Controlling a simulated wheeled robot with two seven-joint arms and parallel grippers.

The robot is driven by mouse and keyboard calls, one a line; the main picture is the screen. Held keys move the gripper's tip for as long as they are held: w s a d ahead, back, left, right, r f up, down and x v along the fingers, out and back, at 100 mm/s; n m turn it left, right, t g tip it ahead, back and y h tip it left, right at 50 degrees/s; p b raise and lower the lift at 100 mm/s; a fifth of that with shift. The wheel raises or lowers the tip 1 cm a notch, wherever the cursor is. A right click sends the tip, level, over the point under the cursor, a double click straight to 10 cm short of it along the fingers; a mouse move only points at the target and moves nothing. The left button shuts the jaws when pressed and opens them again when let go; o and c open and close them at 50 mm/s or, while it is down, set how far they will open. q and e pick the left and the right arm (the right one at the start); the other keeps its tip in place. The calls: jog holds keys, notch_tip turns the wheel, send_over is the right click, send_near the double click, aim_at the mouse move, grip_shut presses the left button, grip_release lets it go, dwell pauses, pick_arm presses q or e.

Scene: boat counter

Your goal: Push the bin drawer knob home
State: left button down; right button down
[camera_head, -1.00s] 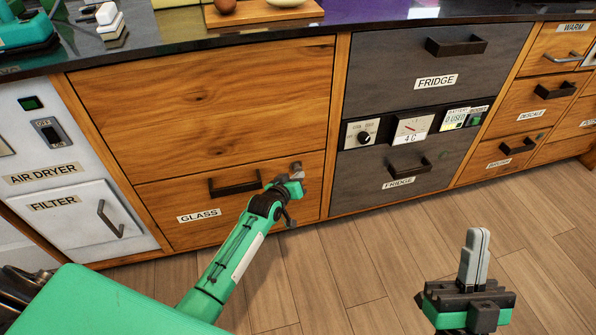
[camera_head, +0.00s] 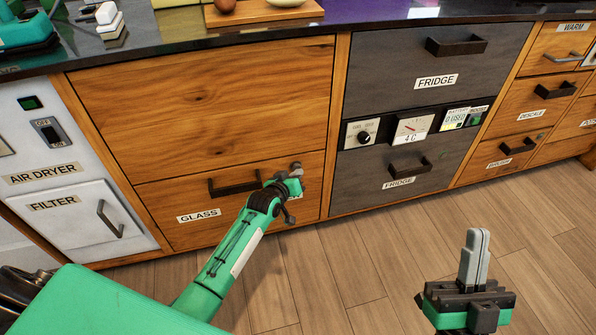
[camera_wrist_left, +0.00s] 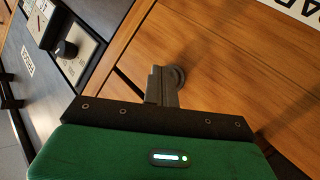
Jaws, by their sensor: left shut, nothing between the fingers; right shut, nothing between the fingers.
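The knob (camera_wrist_left: 179,76) is a small, dark grey, round piece on the wooden drawer front. It shows in the left wrist view just beyond my left fingertips. In the head view a small grey piece, likely the knob (camera_head: 296,166), shows at the drawer's upper right. My left gripper (camera_wrist_left: 163,85) is shut and empty, its fingers overlapping the knob's edge in the picture; I cannot tell whether they touch. In the head view my left gripper (camera_head: 282,178) is at the right part of the GLASS drawer (camera_head: 160,195). My right gripper (camera_head: 474,255) is shut and empty above the floor.
The GLASS drawer's dark bar handle (camera_head: 234,187) is just left of my left gripper. Grey FRIDGE drawers (camera_head: 400,170) stand to the right, and the white FILTER front (camera_head: 75,225) to the left. The wooden floor (camera_head: 330,280) in front is clear.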

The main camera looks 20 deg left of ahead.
pick_arm(q)
jog(key=shift+w+a+r, duration=0.1)
jog(key=shift+w+a, duration=0.3)
jog(key=shift+w, duration=0.15)
dwell(0.4)
dwell(0.4)
jog(key=s+d+p, duration=0.2)
jog(key=s+p, duration=0.1)
dwell(0.5)
jog(key=shift+s+d+p, duration=0.7)
jog(key=shift+s+p, duration=0.15)
jog(key=shift+s, duration=0.2)
jog(key=shift+s+d+p, duration=0.7)
jog(key=shift+s+p, duration=0.15)
jog(key=shift+s, duration=0.2)
